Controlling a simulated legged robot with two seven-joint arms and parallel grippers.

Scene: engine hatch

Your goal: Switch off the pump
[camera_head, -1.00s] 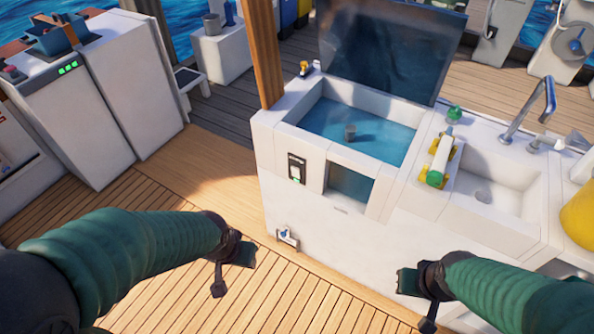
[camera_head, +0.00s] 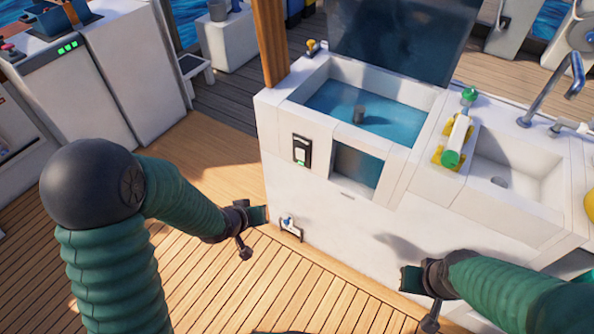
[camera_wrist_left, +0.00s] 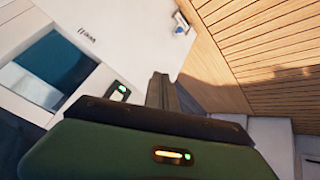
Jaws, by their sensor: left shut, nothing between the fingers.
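A black switch panel (camera_head: 301,150) with a white rocker and a small green light is on the front wall of the white engine hatch unit (camera_head: 335,228). In the left wrist view the switch (camera_wrist_left: 118,93) is left of the fingers, with a green light.
A small blue-handled valve (camera_head: 288,223) sits low on the wall, close to my left gripper. A sink (camera_head: 510,175) with a tap and a green-capped white cylinder (camera_head: 458,140) are on the right. A wooden post (camera_head: 272,45) stands at the unit's back-left corner. Deck at left is clear.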

